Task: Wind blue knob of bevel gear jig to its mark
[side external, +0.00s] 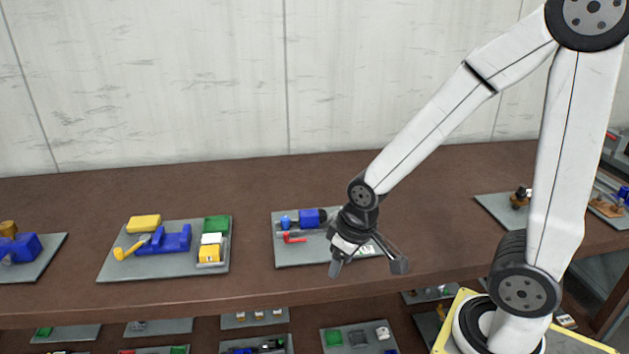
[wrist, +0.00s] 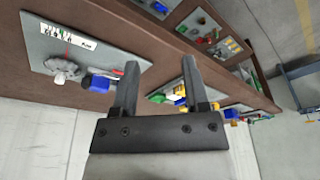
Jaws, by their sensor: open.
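The jig nearest my gripper is a grey plate (side external: 300,256) on the brown shelf. It carries a small blue knob-like part (side external: 285,221), a larger blue block (side external: 309,218) and a red pointer-like piece (side external: 293,239). In the wrist view the plate (wrist: 105,56) is at upper left, with a pale round part (wrist: 66,72), a blue part (wrist: 97,83) and a white marked strip (wrist: 58,36). My gripper (side external: 368,267) is open and empty, over the plate's front right side; it also shows in the wrist view (wrist: 160,66). The arm hides part of the jig. The mark is too small to read.
Another plate (side external: 110,270) with blue, yellow, green and white parts stands to the left. A further plate (side external: 40,265) with a blue block is at far left. More jigs stand on a lower shelf (side external: 345,342). Bare shelf lies between the plates. A wall (side external: 200,90) stands behind.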

